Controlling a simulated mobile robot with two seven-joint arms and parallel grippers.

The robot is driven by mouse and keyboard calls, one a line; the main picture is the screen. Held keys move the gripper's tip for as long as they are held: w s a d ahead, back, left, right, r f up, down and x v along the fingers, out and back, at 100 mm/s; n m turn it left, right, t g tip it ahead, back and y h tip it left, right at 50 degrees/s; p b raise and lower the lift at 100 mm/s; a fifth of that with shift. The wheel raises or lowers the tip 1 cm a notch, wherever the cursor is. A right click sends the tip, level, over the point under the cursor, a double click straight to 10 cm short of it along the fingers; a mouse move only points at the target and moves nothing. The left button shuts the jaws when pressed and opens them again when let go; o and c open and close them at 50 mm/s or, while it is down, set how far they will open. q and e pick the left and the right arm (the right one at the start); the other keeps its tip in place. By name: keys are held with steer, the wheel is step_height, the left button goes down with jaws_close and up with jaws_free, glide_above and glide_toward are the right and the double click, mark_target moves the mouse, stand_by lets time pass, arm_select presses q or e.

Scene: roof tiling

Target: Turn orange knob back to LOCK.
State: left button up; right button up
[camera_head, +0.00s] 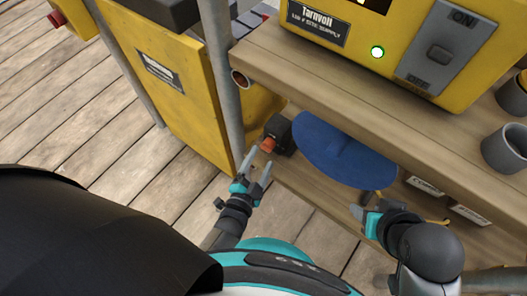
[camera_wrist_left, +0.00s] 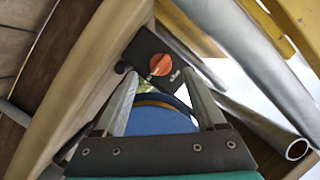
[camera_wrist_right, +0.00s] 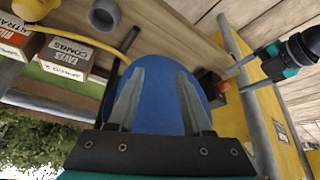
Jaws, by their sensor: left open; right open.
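The orange knob (camera_head: 268,145) sits on a small black box (camera_head: 280,133) at the left end of the lower shelf, beside a blue round thing (camera_head: 345,153). In the left wrist view the orange knob (camera_wrist_left: 160,64) faces the camera on the black box, just beyond the fingertips. My left gripper (camera_head: 257,162) is open and empty, close to the knob and apart from it. My right gripper (camera_head: 367,204) is open and empty in front of the shelf, with the blue thing beyond its fingers in the right wrist view (camera_wrist_right: 155,95). The knob's lettering is too small to read.
A yellow power unit (camera_head: 400,50) with a lit green lamp stands on the upper shelf (camera_head: 330,85). A grey post (camera_head: 222,75) and a yellow cabinet (camera_head: 170,100) stand left of the knob. Grey cups (camera_head: 505,148) stand at the right. Labelled boxes (camera_wrist_right: 65,55) are on the lower shelf.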

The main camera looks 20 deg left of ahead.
arm_select(q)
steer(key=s+r+p, duration=0.2)
steer(key=s+p, duration=0.1)
steer(key=s, duration=0.8)
steer(key=shift+a, duration=0.4)
arm_select(e)
step_height(320, 180, down, 6)
steer(key=g, duration=0.1)
steer(key=shift+s+d+f+g, duration=0.15)
steer(key=shift+s+d+g, duration=0.2)
steer(key=shift+s, duration=0.1)
